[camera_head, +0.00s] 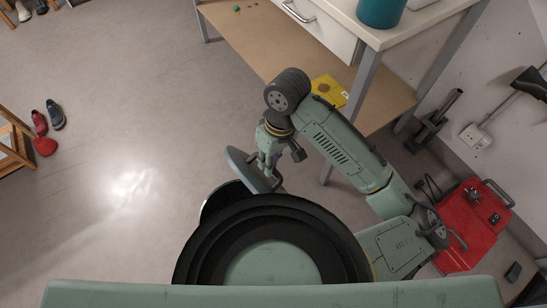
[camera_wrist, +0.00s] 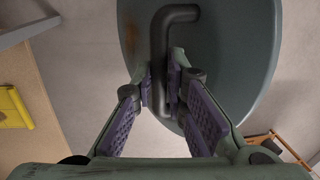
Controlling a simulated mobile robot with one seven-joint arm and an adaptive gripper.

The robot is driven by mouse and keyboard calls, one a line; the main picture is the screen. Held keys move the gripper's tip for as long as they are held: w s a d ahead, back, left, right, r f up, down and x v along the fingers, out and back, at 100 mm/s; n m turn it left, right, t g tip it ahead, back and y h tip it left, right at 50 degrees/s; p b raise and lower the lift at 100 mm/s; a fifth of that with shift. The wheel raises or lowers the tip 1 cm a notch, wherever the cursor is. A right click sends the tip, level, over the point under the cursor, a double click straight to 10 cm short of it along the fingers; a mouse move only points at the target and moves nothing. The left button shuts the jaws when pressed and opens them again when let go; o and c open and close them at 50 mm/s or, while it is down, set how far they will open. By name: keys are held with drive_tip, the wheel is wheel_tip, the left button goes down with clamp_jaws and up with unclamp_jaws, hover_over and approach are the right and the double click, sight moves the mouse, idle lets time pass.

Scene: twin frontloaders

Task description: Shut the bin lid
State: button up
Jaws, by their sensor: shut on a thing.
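The bin lid (camera_head: 243,170) is a grey-green oval disc, seen tilted in the head view. It fills the upper middle of the wrist view (camera_wrist: 235,60). A dark bar handle (camera_wrist: 160,45) stands out from its face. My gripper (camera_wrist: 163,88) is shut on this handle, with the purple-padded fingers on either side of it. In the head view my gripper (camera_head: 267,164) is at the lid's right side. A pale curved edge (camera_head: 212,198) shows below the lid, perhaps the bin; my own body hides the rest. I cannot tell how far apart lid and bin are.
A red toolbox (camera_head: 468,222) lies on the right. Shoes (camera_head: 55,115) lie far left.

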sight(257, 175)
drive_tip(key=shift+s+a+f+b, duration=0.2)
drive_tip(key=shift+s+a+f, duration=0.1)
drive_tip(key=shift+s+a, duration=0.45)
drive_tip(key=shift+s+a+f+b, duration=0.25)
drive_tip(key=shift+s+a, duration=0.25)
drive_tip(key=shift+a, duration=0.3)
drive_tip(key=shift+s+a+f+b, duration=0.35)
drive_tip(key=shift+s+a+f, duration=0.1)
drive_tip(key=shift+s+a, duration=0.25)
drive_tip(key=shift+s+a+f+b, duration=0.4)
drive_tip(key=shift+s+a, duration=0.1)
drive_tip(key=shift+a, duration=0.3)
drive_tip(key=shift+s+a+f+b, duration=0.95)
drive_tip(key=shift+s+a+f, duration=0.15)
drive_tip(key=shift+a, duration=0.25)
drive_tip(key=shift+f, duration=0.15)
